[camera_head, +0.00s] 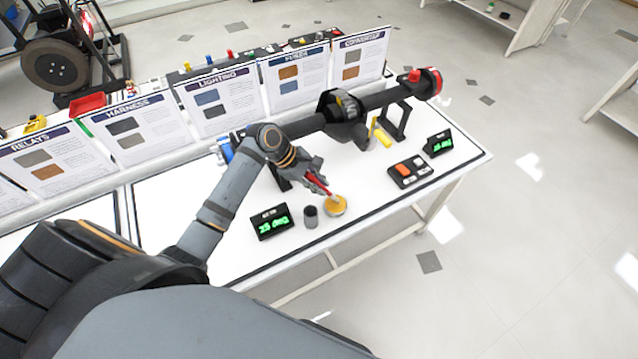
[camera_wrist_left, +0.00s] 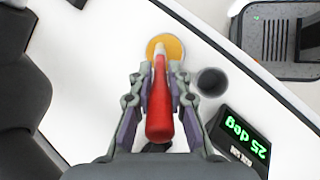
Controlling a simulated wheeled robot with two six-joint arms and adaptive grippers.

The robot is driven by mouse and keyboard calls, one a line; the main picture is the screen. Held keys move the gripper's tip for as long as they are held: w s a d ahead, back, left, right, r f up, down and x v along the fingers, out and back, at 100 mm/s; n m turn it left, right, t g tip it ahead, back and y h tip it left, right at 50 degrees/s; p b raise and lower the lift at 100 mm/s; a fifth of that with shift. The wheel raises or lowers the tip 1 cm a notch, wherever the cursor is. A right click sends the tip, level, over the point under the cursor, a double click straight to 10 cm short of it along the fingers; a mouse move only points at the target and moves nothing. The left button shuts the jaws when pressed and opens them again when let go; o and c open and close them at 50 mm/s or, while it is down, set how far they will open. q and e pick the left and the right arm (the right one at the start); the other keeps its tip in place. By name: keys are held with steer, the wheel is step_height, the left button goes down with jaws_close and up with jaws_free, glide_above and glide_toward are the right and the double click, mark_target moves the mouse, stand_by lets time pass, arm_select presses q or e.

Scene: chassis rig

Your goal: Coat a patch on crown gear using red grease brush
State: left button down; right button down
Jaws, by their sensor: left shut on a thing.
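My left gripper (camera_head: 312,174) is shut on the red grease brush (camera_head: 319,184), its pale tip pointing down. In the left wrist view, the brush (camera_wrist_left: 159,105) lies between the fingers of the gripper (camera_wrist_left: 159,82). The tip is over a round dish with a yellow-orange fill (camera_head: 335,206); the dish also shows in the left wrist view (camera_wrist_left: 174,45). I cannot tell whether the tip touches the fill. A dark axle with a round central housing (camera_head: 343,106) lies behind the gripper. I cannot clearly make out the crown gear there. My right gripper is not in view.
A small grey cup (camera_head: 310,217) stands beside the dish, next to a display with green digits (camera_head: 271,222). A dark button pad (camera_head: 410,171) and another display (camera_head: 438,143) are at the right. Sign boards (camera_head: 296,77) line the back edge.

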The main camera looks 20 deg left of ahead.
mark_target(319, 181)
arm_select(q)
steer(key=shift+f, duration=0.2)
steer(key=shift+f, duration=0.35)
stand_by(0.4)
stand_by(0.5)
steer(key=shift+s+f+p, duration=0.1)
steer(key=shift+p, duration=0.55)
stand_by(1.5)
stand_by(0.3)
step_height(319, 181, up, 2)
steer(key=p, duration=0.2)
steer(key=shift+p, duration=0.4)
step_height(319, 181, up, 5)
steer(key=p, duration=0.7)
